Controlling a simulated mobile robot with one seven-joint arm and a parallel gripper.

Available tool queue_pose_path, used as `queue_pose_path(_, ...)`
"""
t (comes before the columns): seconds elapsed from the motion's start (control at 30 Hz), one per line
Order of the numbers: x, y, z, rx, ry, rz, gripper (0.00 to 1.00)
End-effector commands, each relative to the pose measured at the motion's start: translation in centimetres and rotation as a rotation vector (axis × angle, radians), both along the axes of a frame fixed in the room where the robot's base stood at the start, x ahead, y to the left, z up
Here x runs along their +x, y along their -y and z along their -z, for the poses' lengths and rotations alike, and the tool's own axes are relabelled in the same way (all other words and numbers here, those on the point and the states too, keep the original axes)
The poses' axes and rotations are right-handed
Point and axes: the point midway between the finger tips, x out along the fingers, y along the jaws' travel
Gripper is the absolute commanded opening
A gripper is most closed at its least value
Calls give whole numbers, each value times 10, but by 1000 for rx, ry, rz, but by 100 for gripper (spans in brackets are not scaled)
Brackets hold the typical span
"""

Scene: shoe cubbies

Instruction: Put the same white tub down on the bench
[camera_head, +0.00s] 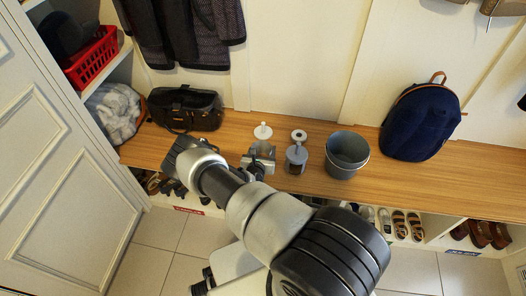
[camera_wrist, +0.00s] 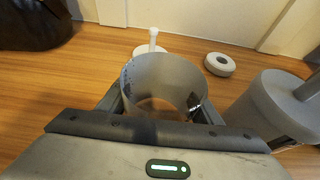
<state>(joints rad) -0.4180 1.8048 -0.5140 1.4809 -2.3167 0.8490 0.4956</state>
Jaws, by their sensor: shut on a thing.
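The white tub (camera_wrist: 165,82) looks pale grey and open-topped in the wrist view. It stands between my two fingers, and wood colour shows in its lower part. My gripper (camera_wrist: 160,108) is shut on it, one finger on each side. In the head view my gripper (camera_head: 259,163) is over the front part of the wooden bench (camera_head: 460,185), and the arm hides much of it. I cannot tell whether the tub's base touches the bench. A second pale tub (camera_head: 297,157) with a stem on top stands just right, apart from my gripper.
Behind the held tub are a white disc with an upright stem (camera_head: 263,131) and a white ring (camera_head: 299,135). A grey bucket (camera_head: 346,155) and a navy backpack (camera_head: 421,122) stand to the right, a black bag (camera_head: 185,109) to the left. Shoes fill cubbies below.

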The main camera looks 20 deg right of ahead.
Motion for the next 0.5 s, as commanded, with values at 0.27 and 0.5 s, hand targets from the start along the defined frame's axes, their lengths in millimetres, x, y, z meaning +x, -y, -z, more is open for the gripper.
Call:
queue_pose_path(0.27,0,0,2,0,2,0,29)
queue_pose_path(0.5,0,0,2,-1,1,0,78)
